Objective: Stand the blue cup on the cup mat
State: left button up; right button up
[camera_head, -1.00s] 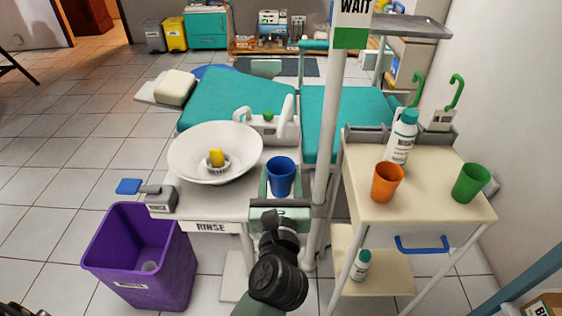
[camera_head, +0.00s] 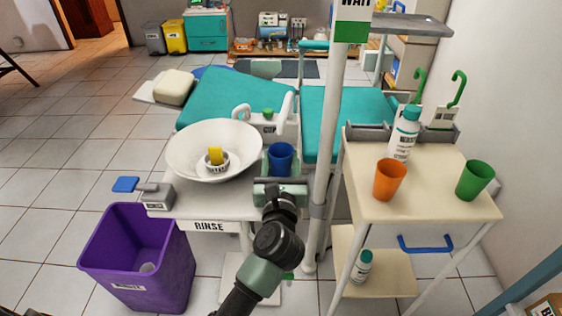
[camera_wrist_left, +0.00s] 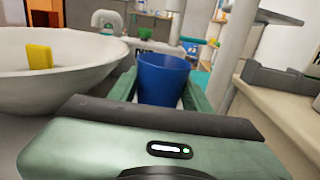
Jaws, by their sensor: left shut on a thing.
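The blue cup (camera_head: 281,157) is upright at the right end of the white rinse counter, right of the basin. My left gripper (camera_head: 281,172) is shut on it, with one green finger on each side; the cup also shows between the fingers in the left wrist view (camera_wrist_left: 163,80). The gripper body hides the cup's lower part and what is under it, so I cannot tell whether it touches the counter. I cannot make out the cup mat; the cup and gripper block that area. My right gripper is not in view.
The white basin (camera_head: 190,154) with a yellow item (camera_head: 215,155) is close on the left. A white pole (camera_head: 329,130) rises close on the right. Orange (camera_head: 390,180) and green (camera_head: 475,181) cups stand on the right cart.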

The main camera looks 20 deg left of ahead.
aim_at(281, 168)
pick_arm(q)
jog(key=shift+f, duration=0.15)
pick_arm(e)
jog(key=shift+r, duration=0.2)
pick_arm(q)
jog(key=o, duration=1.4)
jog(key=shift+o, duration=0.2)
jog(key=shift+r, duration=0.25)
jog(key=v, duration=0.8)
jog(key=shift+s+d+f, duration=0.1)
jog(key=shift+s+f, duration=0.05)
jog(key=v, duration=0.3)
jog(key=shift+s, duration=0.4)
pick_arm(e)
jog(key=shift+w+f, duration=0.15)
